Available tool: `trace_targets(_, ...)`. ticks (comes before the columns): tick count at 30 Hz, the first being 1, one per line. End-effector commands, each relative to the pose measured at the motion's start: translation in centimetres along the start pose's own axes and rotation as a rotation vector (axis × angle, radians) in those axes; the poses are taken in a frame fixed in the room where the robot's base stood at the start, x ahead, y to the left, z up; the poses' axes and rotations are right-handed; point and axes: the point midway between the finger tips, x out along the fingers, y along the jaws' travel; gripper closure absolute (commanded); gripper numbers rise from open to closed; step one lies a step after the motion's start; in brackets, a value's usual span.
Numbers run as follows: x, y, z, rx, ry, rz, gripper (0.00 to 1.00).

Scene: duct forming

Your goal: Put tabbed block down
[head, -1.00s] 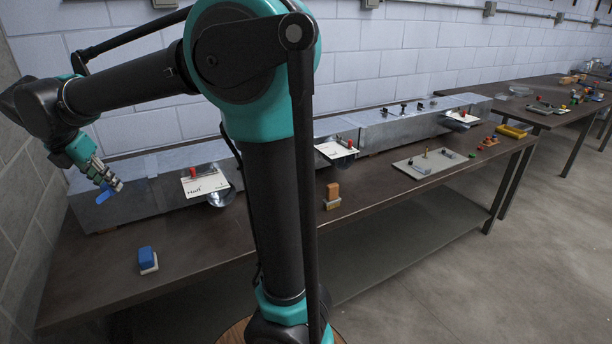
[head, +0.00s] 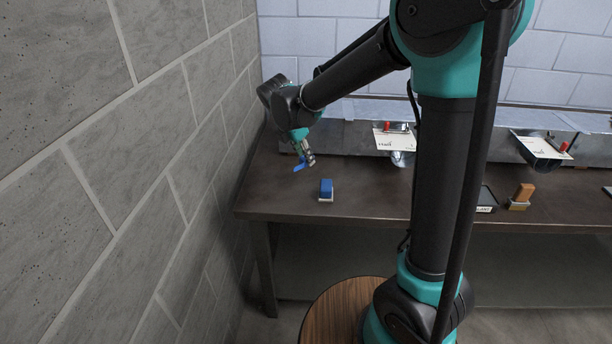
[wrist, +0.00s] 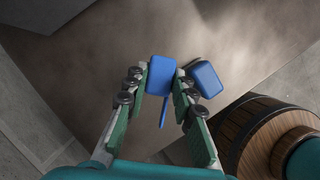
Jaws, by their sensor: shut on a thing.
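My gripper (head: 306,158) is shut on a blue tabbed block (wrist: 161,74) and points down over the left end of the dark bench. In the wrist view the block is between my fingertips (wrist: 161,80), with a thin blue tab (wrist: 163,112) running back between the fingers. In the head view the held block shows as a small blue piece (head: 299,167) under my gripper, seemingly above the bench top (head: 270,200). A second blue block (head: 326,185) on a pale base stands on the bench, just right of my gripper. It also shows in the wrist view (wrist: 205,80).
A grey block wall (head: 170,150) stands close on the left. A metal duct (head: 345,140) with written cards (head: 395,139) runs along the back. An orange block (head: 523,193) stands farther right. A round wooden top (head: 335,315) is in front. Bare bench lies around the second blue block.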

Motion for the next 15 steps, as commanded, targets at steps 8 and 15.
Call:
trace_targets(8, 3.6, 0.0, -1.5, 0.0, 0.0, 0.0, 1.0)
trace_targets(15, 6.1, 0.1, -2.5, 0.0, 0.0, 0.0, 1.0)
